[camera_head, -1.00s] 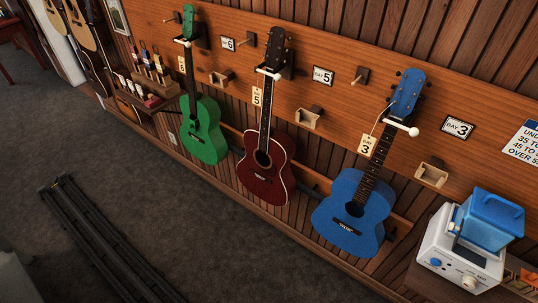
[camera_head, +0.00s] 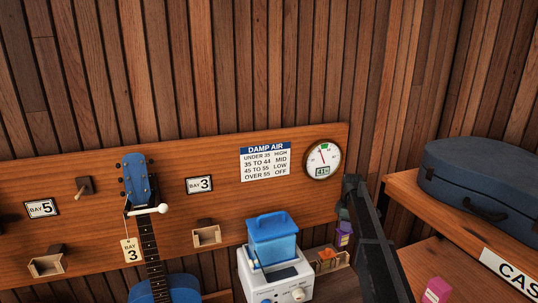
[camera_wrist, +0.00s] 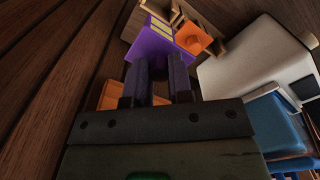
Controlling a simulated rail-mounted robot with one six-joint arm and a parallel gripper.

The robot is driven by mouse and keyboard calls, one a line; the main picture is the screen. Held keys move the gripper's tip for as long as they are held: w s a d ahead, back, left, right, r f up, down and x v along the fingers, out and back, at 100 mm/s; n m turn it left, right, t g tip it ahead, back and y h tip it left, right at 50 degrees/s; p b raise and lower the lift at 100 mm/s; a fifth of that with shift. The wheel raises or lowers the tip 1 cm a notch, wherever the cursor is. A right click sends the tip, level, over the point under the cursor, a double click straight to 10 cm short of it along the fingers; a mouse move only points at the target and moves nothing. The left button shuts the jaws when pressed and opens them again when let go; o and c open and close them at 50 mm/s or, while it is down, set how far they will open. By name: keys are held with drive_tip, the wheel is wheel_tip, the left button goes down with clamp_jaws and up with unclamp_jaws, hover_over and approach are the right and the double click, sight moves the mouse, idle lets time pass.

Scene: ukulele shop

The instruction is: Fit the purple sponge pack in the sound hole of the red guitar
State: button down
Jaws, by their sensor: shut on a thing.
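The purple sponge pack (camera_wrist: 152,46) has a yellow label and sits at the fingertips of my gripper (camera_wrist: 160,68) in the wrist view. The gripper is shut on it. In the head view the pack (camera_head: 344,236) is small, just below my gripper (camera_head: 343,218), at the shelf right of the humidifier. The part of the pack between the fingers is hidden.
A white humidifier with a blue tank (camera_head: 272,240) stands left of the pack. An orange pack (camera_head: 327,254) lies in a wooden tray beside it. The blue guitar (camera_head: 150,245) hangs further left. A blue case (camera_head: 475,175) and a pink pack (camera_head: 437,290) are at right.

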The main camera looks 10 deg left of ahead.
drive_tip(key=shift+f+p, duration=0.25)
drive_tip(key=shift+p, duration=0.05)
drive_tip(key=s+r+p, duration=0.4)
drive_tip(key=s, duration=1.2)
